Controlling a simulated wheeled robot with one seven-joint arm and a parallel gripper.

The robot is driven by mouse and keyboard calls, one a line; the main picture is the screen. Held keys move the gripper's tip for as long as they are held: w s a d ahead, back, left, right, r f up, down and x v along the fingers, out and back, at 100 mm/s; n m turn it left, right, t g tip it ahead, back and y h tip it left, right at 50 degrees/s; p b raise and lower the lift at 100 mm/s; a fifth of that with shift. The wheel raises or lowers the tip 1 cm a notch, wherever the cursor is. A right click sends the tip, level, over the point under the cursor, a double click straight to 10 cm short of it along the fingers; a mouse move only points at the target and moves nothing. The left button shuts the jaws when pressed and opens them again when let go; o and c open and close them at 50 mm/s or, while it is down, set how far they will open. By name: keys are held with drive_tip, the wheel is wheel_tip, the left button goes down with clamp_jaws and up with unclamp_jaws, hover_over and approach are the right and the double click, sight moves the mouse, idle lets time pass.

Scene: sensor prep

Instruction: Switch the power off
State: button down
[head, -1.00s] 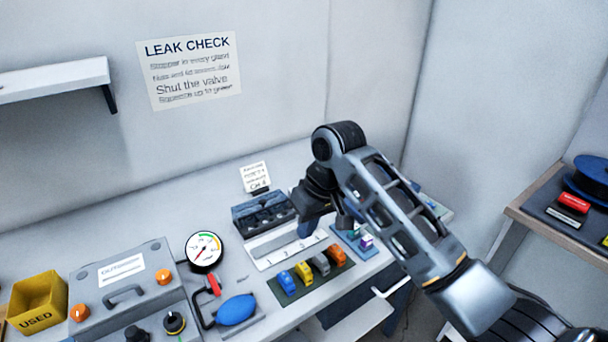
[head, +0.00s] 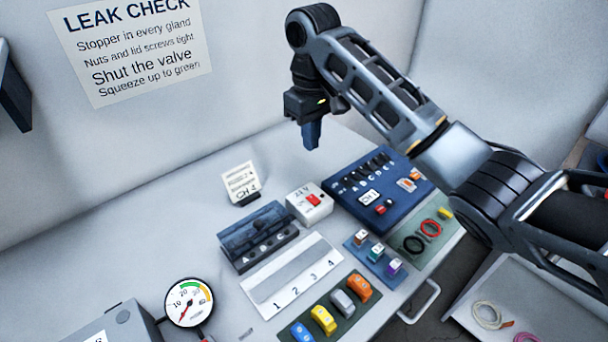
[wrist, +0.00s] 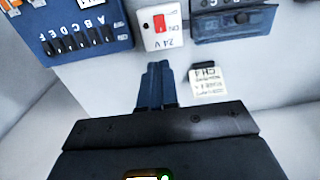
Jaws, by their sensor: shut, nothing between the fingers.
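A small white power box (head: 309,203) with a red rocker switch (head: 313,199) and a "24 V" label stands on the bench, between a dark terminal block and a blue test box. In the wrist view the white box (wrist: 161,26) shows its red switch (wrist: 159,23) with "ON" printed beside it. I cannot tell the rocker's tilt for certain. My gripper (head: 311,136) is shut and empty, pointing down above the back of the bench, behind the white box and clear of it. Its blue fingers (wrist: 156,85) show together in the wrist view.
The blue test box (head: 375,190) with lettered switches is right of the white box. The dark terminal block (head: 258,237) is left, with a CH 4 card (head: 240,183) behind it. A numbered white strip (head: 291,278) and coloured connectors lie in front.

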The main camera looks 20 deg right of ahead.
drive_tip(key=b, duration=0.2)
approach(310, 195)
wheel_tip(310, 195, down, 7)
drive_tip(key=shift+r, duration=0.1)
idle(0.5)
drive_tip(key=shift+f, duration=0.2)
drive_tip(key=shift+s+r, duration=0.1)
drive_tip(key=shift+r, duration=0.05)
idle(0.4)
drive_tip(key=shift+s+d+r+p, duration=0.2)
drive_tip(key=shift+s+p, duration=0.35)
drive_tip(key=shift+p, duration=0.55)
